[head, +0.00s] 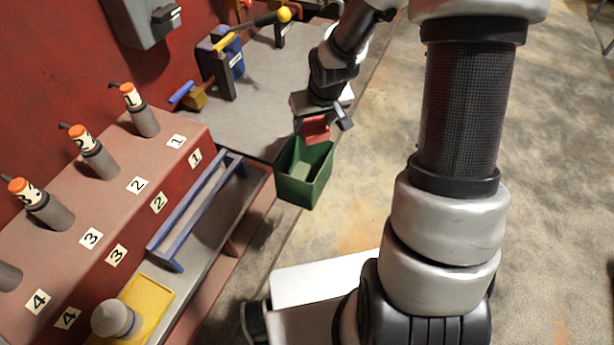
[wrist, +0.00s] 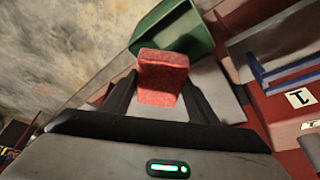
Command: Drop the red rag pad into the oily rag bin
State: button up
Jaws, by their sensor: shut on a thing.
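The red rag pad (head: 314,129) is held between the fingers of my gripper (head: 322,122). In the wrist view the red rag pad (wrist: 162,78) sits upright between the two dark fingers of my gripper (wrist: 158,98). A green open-topped bin (head: 304,172) is just below the pad in the head view, at the edge of the bench. The pad appears at the bin's far rim, and I cannot tell whether it is above the opening or behind it. In the wrist view the green bin (wrist: 175,28) shows beyond the pad. Its label is not visible.
A red-brown engine block (head: 150,205) with numbered tags and several orange-topped coils (head: 140,108) stands at left. A blue rail (head: 200,210) and a yellow tray (head: 150,295) lie in front. Open floor (head: 370,150) lies right.

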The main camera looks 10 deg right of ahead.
jog(key=shift+s+a+f+b, duration=0.1)
jog(key=shift+f+b, duration=0.45)
jog(key=shift+f, duration=0.15)
notch_tip(320, 180, down, 4)
jog(key=b, duration=0.3)
jog(key=shift+f, duration=0.1)
jog(key=o, duration=1.2)
jog(key=shift+p+v, duration=2.9)
jog(key=shift+v, duration=5.8)
